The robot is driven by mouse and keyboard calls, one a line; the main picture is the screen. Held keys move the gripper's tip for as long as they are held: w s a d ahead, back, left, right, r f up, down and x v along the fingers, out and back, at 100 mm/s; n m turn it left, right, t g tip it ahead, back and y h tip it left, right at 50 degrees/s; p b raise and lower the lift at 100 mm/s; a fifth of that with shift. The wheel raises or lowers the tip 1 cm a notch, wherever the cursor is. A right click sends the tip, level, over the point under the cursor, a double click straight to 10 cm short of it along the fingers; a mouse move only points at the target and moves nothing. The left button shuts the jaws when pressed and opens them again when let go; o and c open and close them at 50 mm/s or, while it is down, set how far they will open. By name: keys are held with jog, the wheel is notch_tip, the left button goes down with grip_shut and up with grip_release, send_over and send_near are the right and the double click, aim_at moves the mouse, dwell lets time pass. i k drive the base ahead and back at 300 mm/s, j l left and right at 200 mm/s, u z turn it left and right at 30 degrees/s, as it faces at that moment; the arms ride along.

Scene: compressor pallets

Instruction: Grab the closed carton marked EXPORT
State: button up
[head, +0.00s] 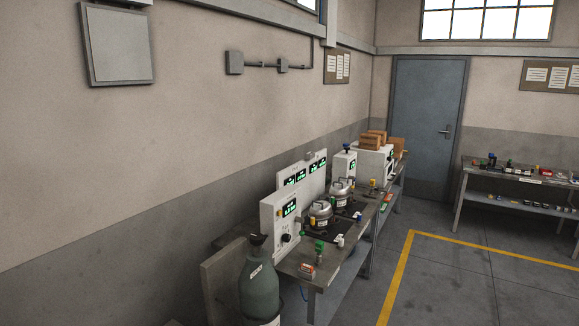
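Several small brown cartons (372,138) sit on top of a white cabinet-like instrument at the far end of the workbench. Another brown carton (397,144) shows just to their right. They are too small and far off for me to read any marking, so I cannot tell whether one says EXPORT or whether they are closed. My gripper is not in view.
A workbench (322,267) along the left wall holds instruments with green displays and metal vessels. A dark green gas cylinder (259,291) stands at its near end. A second bench (514,178) stands at right. Floor (455,272) inside the yellow line is clear. A blue door (428,125) is at the back.

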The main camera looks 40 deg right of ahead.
aim_at(367, 141)
jog(key=z, duration=1.85)
jog(key=i+l+z, duration=0.25)
jog(key=i, duration=0.2)
jog(key=i+z, duration=0.2)
jog(key=i, duration=0.3)
jog(key=i+z, duration=0.15)
jog(key=i, duration=1.6)
jog(key=i+u, duration=0.15)
jog(key=i, duration=0.3)
jog(key=i+l+u, duration=0.15)
jog(key=i, duration=0.3)
jog(key=i+l+u, duration=0.15)
jog(key=i, duration=0.3)
jog(key=i+l+u, duration=0.15)
jog(key=i, duration=0.25)
